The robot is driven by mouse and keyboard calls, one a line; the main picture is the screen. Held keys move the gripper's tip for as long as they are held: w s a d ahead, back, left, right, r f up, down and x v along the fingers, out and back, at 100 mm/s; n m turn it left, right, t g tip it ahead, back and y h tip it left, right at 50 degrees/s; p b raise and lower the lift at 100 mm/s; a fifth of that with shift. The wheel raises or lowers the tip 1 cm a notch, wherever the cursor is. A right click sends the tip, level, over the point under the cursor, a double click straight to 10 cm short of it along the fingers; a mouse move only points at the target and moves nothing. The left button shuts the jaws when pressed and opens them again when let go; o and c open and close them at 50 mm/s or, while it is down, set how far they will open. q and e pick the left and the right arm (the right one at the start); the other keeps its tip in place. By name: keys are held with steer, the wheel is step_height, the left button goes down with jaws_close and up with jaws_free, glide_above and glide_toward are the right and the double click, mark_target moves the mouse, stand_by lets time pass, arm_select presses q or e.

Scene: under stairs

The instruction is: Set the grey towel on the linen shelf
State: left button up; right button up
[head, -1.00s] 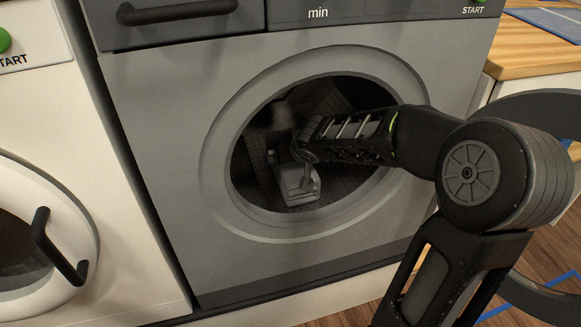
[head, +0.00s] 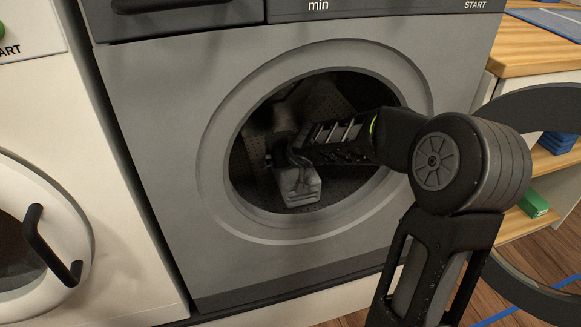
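The grey towel (head: 297,190) is a small folded block inside the drum of the grey washing machine (head: 165,160), low behind the round opening. My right arm comes in from the right and reaches through the opening. My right gripper (head: 288,162) is inside the drum, pointing left and down, with its fingers at the top and back of the towel. Shadow and the gripper's own body hide the fingertips, so I cannot tell whether they are closed on it. My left gripper is out of view. Which surface is the linen shelf is not clear.
The open round door (head: 530,105) of the grey machine stands at the right, close to my arm. Behind it is a wooden shelf unit (head: 540,45) with blue and green items on its lower boards. A white machine (head: 120,215) with a black handle stands left.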

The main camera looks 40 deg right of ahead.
steer(key=c, duration=1.6)
